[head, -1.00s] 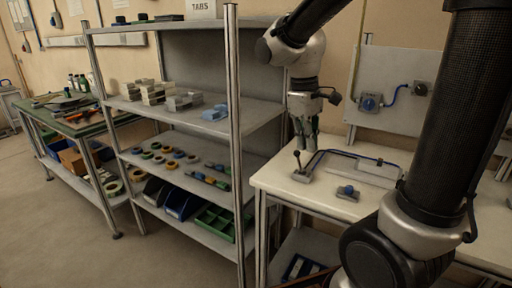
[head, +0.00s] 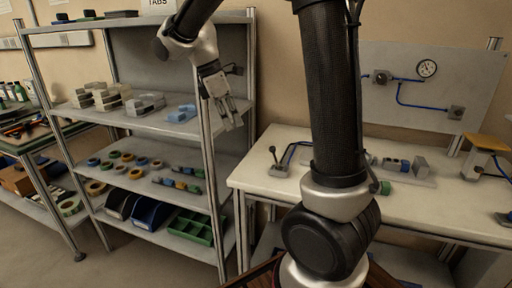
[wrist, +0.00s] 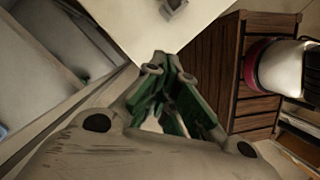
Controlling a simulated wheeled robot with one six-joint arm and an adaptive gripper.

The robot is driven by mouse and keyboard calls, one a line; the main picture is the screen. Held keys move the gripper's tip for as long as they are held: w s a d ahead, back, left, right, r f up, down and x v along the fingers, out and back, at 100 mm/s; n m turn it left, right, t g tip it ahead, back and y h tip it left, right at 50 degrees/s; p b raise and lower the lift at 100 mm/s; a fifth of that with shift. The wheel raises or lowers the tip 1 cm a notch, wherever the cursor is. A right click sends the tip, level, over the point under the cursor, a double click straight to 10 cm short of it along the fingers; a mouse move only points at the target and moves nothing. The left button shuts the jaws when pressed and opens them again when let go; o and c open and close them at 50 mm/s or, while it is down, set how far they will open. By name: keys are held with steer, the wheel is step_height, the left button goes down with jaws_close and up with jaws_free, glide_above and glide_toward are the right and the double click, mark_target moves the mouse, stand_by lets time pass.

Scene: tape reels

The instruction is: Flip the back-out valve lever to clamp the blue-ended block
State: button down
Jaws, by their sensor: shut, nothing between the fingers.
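The valve lever (head: 273,152) has a black knob on a thin stem and tilts slightly left above its grey base (head: 279,171), at the left end of the white table. A blue hose runs from it toward the back. A row of small grey and blue blocks (head: 404,165) sits in a fixture behind my arm; I cannot tell which is the blue-ended block or whether it is clamped. My gripper (head: 232,124) is shut and empty, above and left of the lever, in front of the shelf post. Its green-padded fingers (wrist: 168,98) show in the wrist view.
The shelf rack (head: 208,190) with reels and bins stands close left of the white table (head: 455,205). My arm hides part of the table's middle. A gauge panel (head: 430,90) stands behind. A yellow-topped device (head: 487,143) stands at the right.

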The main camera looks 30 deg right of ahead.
mark_target(275, 156)
steer(key=x, duration=1)
steer(key=shift+s, duration=0.1)
steer(key=shift+s+d+r, duration=0.1)
steer(key=shift+s+d, duration=0.1)
steer(key=shift+d, duration=0.45)
steer(key=shift+s+d, duration=0.2)
steer(key=shift+d, duration=0.4)
steer(key=shift+s+d+r, duration=0.1)
steer(key=shift+s+d, duration=0.1)
steer(key=shift+d, duration=0.45)
steer(key=shift+d, duration=0.1)
